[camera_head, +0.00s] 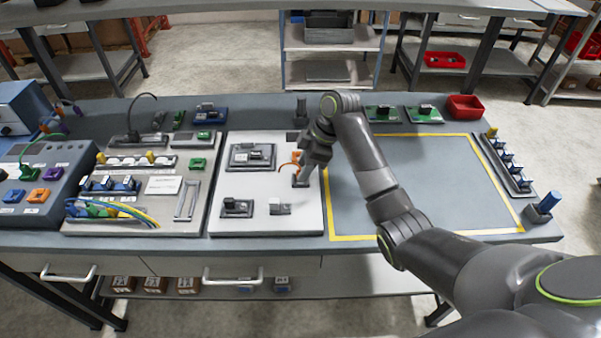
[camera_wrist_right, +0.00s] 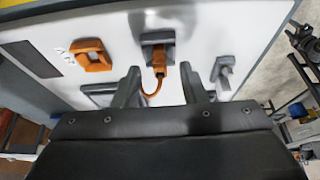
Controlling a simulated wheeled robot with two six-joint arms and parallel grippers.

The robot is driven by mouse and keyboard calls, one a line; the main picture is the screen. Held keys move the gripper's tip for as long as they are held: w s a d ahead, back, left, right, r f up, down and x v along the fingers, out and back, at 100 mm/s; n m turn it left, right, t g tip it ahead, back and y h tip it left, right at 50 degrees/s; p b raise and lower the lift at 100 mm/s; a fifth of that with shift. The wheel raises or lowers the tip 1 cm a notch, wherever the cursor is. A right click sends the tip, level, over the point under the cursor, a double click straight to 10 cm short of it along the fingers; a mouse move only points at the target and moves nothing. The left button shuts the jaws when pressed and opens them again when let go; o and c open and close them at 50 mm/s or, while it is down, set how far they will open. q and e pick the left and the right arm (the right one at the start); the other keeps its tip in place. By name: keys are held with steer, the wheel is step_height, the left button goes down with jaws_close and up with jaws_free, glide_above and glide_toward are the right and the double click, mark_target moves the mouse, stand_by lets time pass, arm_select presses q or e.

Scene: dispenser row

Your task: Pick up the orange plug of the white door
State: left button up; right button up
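The orange plug (camera_wrist_right: 158,76) with its thin orange cable sits at a dark grey block (camera_wrist_right: 157,40) on the white panel in the right wrist view. My right gripper (camera_wrist_right: 163,88) is open, with one finger to each side of the plug and cable and apart from them. In the head view, the right gripper (camera_head: 302,180) points down over the right part of the white panel (camera_head: 250,205). A bit of orange cable (camera_head: 286,166) shows just left of it, and the gripper hides the rest. My left gripper is not in view.
An orange frame (camera_wrist_right: 92,56) and a grey part (camera_wrist_right: 222,75) flank the plug on the panel. Grey fixtures (camera_head: 250,156) stand left of the gripper. The yellow-bordered area (camera_head: 420,180) to the right is clear apart from my arm above it.

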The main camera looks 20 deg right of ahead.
steer(key=shift+a+f, duration=0.15)
steer(key=shift+f, duration=0.3)
steer(key=shift+c, duration=0.2)
jaws_close()
step_height(320, 180, up, 5)
steer(key=shift+w+b, duration=0.1)
steer(key=shift+b, duration=0.55)
steer(key=shift+r+p, duration=1.45)
steer(key=shift+r, duration=1.15)
